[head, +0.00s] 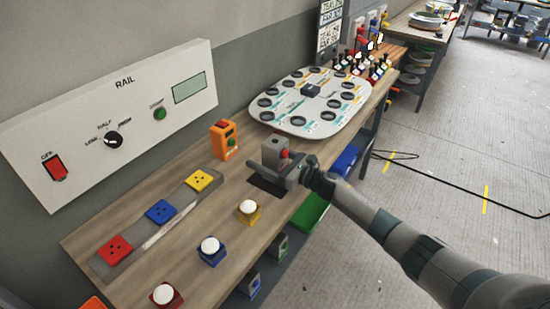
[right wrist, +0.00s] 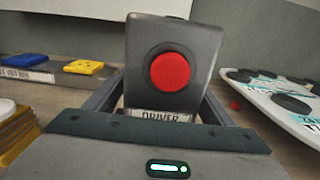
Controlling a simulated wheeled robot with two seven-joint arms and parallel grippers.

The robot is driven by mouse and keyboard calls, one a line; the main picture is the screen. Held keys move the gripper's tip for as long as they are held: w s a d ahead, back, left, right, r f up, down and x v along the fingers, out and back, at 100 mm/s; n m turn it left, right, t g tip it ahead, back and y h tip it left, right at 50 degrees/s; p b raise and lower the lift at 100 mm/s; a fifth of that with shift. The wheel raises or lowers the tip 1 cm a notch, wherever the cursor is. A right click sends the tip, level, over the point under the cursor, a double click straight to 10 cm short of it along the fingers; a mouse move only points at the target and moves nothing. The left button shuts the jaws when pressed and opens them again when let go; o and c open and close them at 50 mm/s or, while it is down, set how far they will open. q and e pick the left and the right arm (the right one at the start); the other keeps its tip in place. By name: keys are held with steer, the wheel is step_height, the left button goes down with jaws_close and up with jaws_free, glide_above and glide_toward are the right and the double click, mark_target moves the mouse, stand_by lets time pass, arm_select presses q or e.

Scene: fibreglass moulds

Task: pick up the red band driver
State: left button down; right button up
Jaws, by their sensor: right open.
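A grey box (head: 275,149) with a red round button stands on the workbench near my right gripper (head: 284,172). In the right wrist view the grey box (right wrist: 143,40) fills the middle, its red button facing me above a label reading "DRIVER". My right gripper is open, its fingers on either side of the box's lower part. I cannot tell if they touch it. Small tools with black tops and coloured parts (head: 376,66) stand at the bench's far end, too small to tell a red band. My left gripper is not in view.
A white oval board (head: 292,119) with round dark recesses lies behind the box. An orange device (head: 224,139) stands to its left. A yellow block with a white knob (head: 249,210) is in front. Coloured sockets (head: 160,212) lie along the wall. Floor at right is mostly clear.

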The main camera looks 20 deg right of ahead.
mark_target(265, 147)
stand_by(0.3)
steer(key=c, duration=1.4)
steer(key=shift+r, duration=0.1)
steer(key=shift+r+b, duration=0.3)
steer(key=shift+r, duration=0.4)
step_height(265, 147, up, 3)
steer(key=shift+d+f+b, duration=0.1)
steer(key=shift+f+b, duration=0.1)
steer(key=shift+b, duration=0.2)
steer(key=shift+s+d+r+b, duration=0.2)
steer(key=shift+d+r+b, duration=0.75)
steer(key=shift+d, duration=0.95)
steer(key=shift+s+d+r+b, duration=0.2)
steer(key=shift+d+r+b, duration=0.35)
steer(key=shift+d+r, duration=1.1)
steer(key=shift+s+d+r+b, duration=0.2)
steer(key=shift+d+r+b, duration=0.6)
steer(key=shift+d, duration=1.4)
